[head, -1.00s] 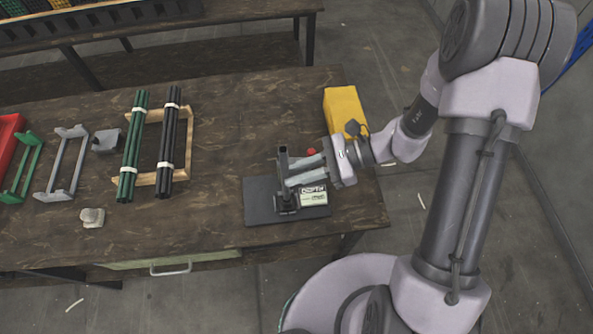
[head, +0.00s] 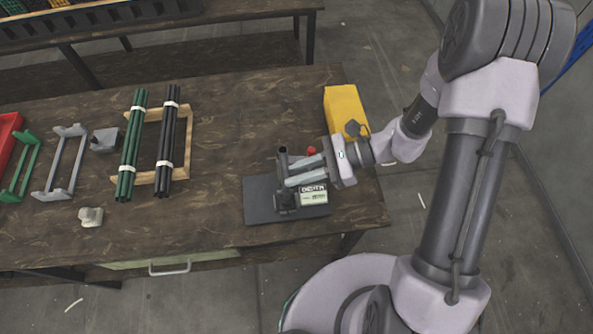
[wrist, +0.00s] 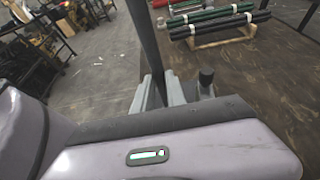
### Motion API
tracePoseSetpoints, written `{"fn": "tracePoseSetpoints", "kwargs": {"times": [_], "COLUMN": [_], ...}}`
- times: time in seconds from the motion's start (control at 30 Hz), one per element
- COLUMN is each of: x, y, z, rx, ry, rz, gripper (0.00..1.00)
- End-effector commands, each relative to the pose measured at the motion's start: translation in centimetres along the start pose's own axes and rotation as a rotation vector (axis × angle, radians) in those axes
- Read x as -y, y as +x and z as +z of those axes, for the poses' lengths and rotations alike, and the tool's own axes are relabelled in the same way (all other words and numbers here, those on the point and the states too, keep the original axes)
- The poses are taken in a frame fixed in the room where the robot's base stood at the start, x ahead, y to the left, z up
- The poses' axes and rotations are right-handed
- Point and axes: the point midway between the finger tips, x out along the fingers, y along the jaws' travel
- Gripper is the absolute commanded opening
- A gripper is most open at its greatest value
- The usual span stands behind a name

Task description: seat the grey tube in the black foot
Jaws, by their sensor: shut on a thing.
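The dark grey tube (head: 283,159) stands roughly upright in my gripper (head: 289,172), which is shut on it from the right. It also shows in the wrist view (wrist: 146,42), rising out of the top of the picture from between the two pale fingers (wrist: 160,92). The black foot (head: 285,201) stands on a dark plate (head: 260,205) near the front right of the bench, just below my fingers in the head view. The tube's lower end is hidden by the fingers and blends with the dark foot. I cannot tell whether it is inside the socket.
A white label block (head: 313,194) lies on the plate beside the foot. A red knob (head: 311,151) and a yellow box (head: 344,108) are behind my gripper. Green tubes (head: 132,145) and black tubes (head: 168,145) lie at the left. The bench between is clear.

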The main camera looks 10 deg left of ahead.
Motion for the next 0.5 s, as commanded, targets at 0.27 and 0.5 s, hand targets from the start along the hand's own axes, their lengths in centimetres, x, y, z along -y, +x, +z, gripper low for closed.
{"fn": "tracePoseSetpoints", "kwargs": {"times": [0.27,0.5], "x": [0.0,0.0], "y": [0.3,0.5], "z": [-0.7,-1.3], "rx": [0.0,0.0], "ry": [0.0,0.0], "rz": [0.0,0.0], "gripper": [0.0,0.0]}}
